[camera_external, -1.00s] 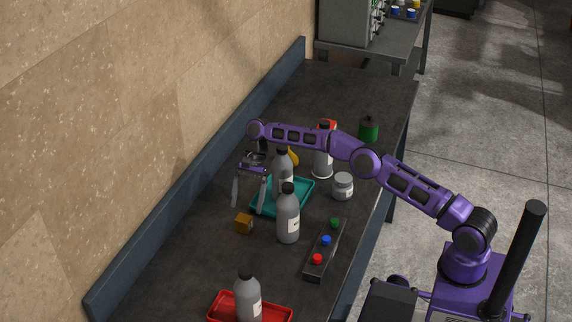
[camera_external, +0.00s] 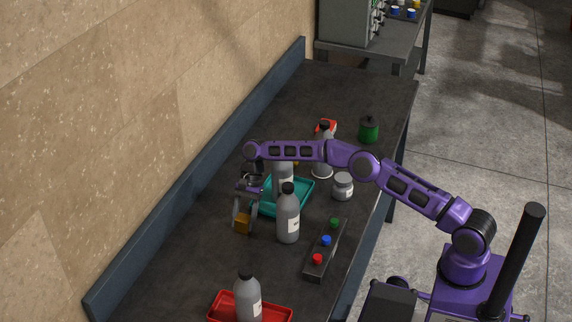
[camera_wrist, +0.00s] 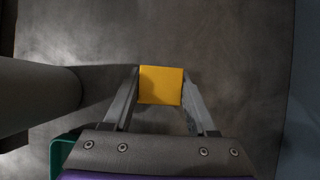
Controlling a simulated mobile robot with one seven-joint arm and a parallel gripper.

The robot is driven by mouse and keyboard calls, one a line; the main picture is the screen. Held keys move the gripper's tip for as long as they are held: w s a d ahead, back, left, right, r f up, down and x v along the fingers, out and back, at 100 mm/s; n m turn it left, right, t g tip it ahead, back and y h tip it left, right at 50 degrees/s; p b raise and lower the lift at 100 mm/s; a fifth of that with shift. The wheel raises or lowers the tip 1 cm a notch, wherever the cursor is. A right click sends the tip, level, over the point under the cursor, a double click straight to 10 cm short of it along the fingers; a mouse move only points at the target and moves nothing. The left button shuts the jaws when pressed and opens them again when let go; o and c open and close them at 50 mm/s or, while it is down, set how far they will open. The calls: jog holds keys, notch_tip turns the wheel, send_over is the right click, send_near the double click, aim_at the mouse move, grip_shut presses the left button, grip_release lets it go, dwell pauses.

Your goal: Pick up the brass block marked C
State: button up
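The brass block (camera_external: 243,224) is a small yellow cube on the dark bench, near the wall side. In the wrist view its plain yellow top (camera_wrist: 161,85) sits between the fingertips; I cannot make out a letter C on it. My gripper (camera_external: 245,218) points down over the block with one finger on each side. In the wrist view both fingers (camera_wrist: 161,92) lie close against the block's left and right sides, with no clear gap. The block appears to be still on the bench. The fingers hide part of its sides in the external view.
A grey bottle (camera_external: 288,217) stands close to the right of the block, and another (camera_external: 283,177) is by the teal tray (camera_external: 300,198). A button box (camera_external: 326,248) and a red tray (camera_external: 284,314) holding a bottle lie nearer. A blue rail (camera_external: 130,285) runs along the wall.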

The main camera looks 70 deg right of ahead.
grip_shut()
jog(key=shift+r, duration=0.1)
